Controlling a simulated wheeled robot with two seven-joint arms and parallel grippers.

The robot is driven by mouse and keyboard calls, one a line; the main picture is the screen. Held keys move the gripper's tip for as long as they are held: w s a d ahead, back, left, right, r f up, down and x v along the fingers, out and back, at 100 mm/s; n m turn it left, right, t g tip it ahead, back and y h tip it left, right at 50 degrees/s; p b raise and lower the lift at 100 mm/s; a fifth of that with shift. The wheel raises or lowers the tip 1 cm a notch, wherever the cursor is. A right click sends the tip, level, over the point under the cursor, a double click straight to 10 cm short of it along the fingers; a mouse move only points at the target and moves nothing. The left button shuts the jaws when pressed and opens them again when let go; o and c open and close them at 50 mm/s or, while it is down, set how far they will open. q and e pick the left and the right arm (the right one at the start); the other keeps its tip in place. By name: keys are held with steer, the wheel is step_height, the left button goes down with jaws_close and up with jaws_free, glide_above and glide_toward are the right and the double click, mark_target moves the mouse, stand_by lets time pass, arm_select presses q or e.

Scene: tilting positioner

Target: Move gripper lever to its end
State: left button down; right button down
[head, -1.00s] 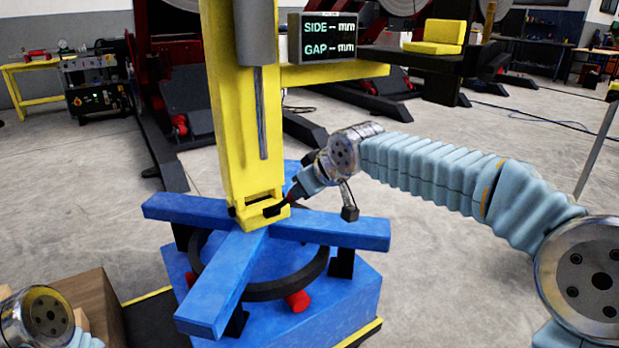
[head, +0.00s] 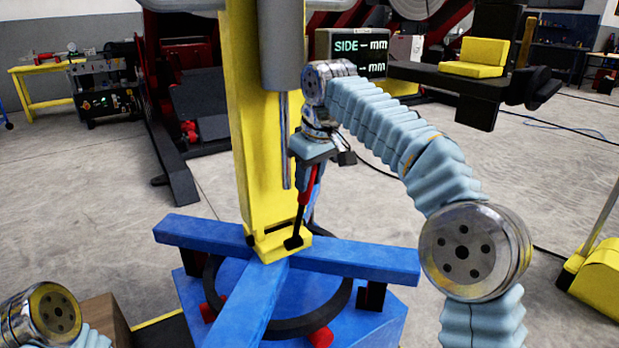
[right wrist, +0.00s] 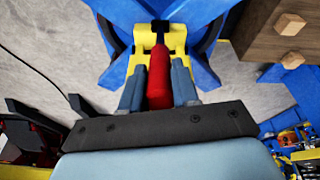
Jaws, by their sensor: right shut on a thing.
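The lever has a red handle (head: 311,186) and a black shaft (head: 300,217). It rises steeply from the yellow bracket (head: 268,244) at the foot of the yellow column, leaning slightly right. My right gripper (head: 308,184) is shut on the red handle, beside the column. In the right wrist view the red handle (right wrist: 159,80) lies between the two blue-grey fingers (right wrist: 157,88), pointing to the yellow bracket (right wrist: 160,40). My left gripper is out of view; only part of my left arm shows at the lower left.
The yellow column (head: 252,120) stands on a blue cross-shaped positioner (head: 360,258). A grey cylinder with a rod (head: 285,140) hangs along the column. A display (head: 358,55) reading SIDE is behind my right wrist. A brown wooden block (right wrist: 280,30) shows at right in the wrist view.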

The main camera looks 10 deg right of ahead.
stand_by(0.3)
steer(key=c, duration=0.8)
jaws_free()
steer(key=shift+c, duration=0.2)
steer(key=v, duration=0.6)
steer(key=shift+r, duration=0.4)
steer(key=shift+s+r, duration=0.15)
steer(key=shift+r, duration=0.15)
